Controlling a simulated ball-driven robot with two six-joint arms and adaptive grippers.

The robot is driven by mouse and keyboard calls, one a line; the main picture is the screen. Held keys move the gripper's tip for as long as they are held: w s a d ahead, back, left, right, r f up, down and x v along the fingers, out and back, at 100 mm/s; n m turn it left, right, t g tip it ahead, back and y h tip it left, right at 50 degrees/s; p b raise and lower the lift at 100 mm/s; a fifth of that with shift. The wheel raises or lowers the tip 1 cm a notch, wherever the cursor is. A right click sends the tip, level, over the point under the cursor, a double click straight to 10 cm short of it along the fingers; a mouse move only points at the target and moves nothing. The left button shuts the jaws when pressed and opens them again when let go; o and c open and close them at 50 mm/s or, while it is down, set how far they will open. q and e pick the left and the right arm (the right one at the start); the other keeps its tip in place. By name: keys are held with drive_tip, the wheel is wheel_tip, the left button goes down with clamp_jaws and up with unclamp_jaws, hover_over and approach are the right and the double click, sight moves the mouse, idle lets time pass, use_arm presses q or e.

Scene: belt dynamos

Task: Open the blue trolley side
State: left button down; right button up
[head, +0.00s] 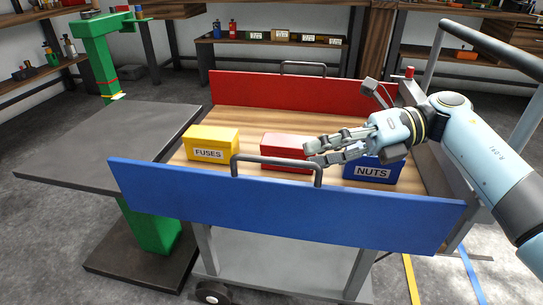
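The trolley's blue side (290,208) stands upright along the near edge of the wooden trolley bed (210,173). A dark bar handle (277,161) rises from the middle of its top edge. My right gripper (312,155) comes in from the right, above the bed, with its fingers pointing left. The fingertips are close to the right end of the handle, in front of the red box; I cannot tell whether they touch it. The two fingers look parted with nothing clearly between them. My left gripper is not in view.
A yellow FUSES box (212,140), a red box (284,148) and a blue NUTS box (372,172) stand on the bed. The trolley's red side (290,92) is upright at the back. A green lift with a dark platform (100,145) stands at the left.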

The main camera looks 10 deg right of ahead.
sight(272, 159)
drive_tip(key=x, duration=0.6)
drive_tip(key=shift+a+f, duration=0.1)
drive_tip(key=shift+a, duration=0.15)
drive_tip(key=shift+a+f, duration=0.1)
drive_tip(key=shift+a, duration=0.3)
drive_tip(key=shift+a+f, duration=0.1)
drive_tip(key=shift+a, duration=0.25)
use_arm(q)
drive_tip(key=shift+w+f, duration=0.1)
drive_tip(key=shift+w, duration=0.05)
use_arm(e)
clamp_jaws()
